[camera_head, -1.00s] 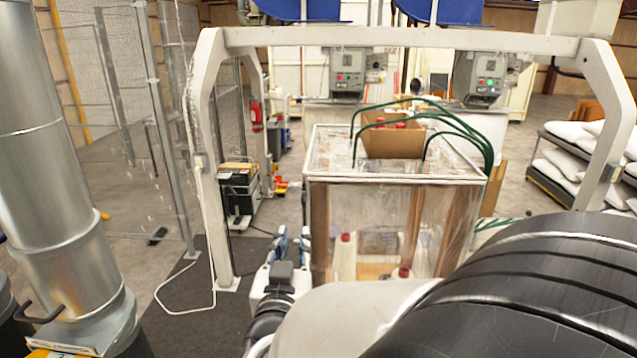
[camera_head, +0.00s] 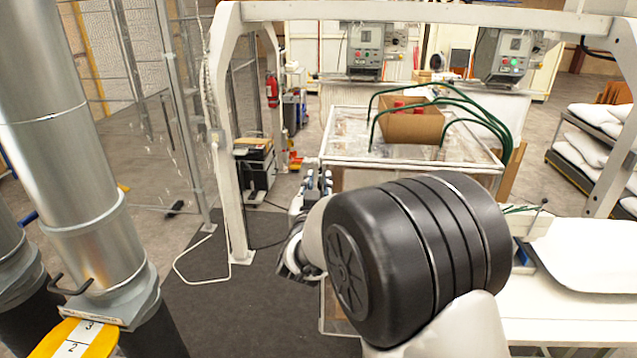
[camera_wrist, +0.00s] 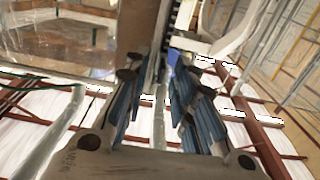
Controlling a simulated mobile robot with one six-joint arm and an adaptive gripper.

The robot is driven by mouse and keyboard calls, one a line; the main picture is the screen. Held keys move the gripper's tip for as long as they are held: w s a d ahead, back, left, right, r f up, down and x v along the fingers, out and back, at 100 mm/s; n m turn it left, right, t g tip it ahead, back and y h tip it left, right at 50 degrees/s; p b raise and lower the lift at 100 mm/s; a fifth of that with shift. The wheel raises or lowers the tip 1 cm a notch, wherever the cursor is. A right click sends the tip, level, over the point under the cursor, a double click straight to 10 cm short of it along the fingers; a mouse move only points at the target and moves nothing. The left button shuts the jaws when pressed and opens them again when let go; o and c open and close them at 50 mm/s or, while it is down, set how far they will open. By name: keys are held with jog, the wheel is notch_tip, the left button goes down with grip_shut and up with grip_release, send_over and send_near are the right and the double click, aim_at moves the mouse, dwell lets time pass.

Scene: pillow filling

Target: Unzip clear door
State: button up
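The enclosure (camera_head: 342,160) stands in the middle of the head view. It has a white top frame and clear sheet walls, and my arm hides most of its front. In the wrist view a clear panel (camera_wrist: 60,45) fills the upper left, beside a brown upright post (camera_wrist: 135,28). A dark, toothed-looking strip (camera_wrist: 172,35) runs down just right of the post; it may be the zipper, but I cannot tell. My gripper (camera_head: 319,181) is at the enclosure's left front edge. In the wrist view its blue fingers (camera_wrist: 164,78) are apart, with nothing clearly held between them.
A white gantry frame (camera_head: 228,150) arches over the area, its left leg close to my arm. An open cardboard box (camera_head: 412,124) and green hoses (camera_head: 480,118) are on the enclosure's top. A white table (camera_head: 560,305) lies right. A metal duct (camera_head: 60,130) stands left.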

grip_shut()
dwell(0.3)
dwell(0.6)
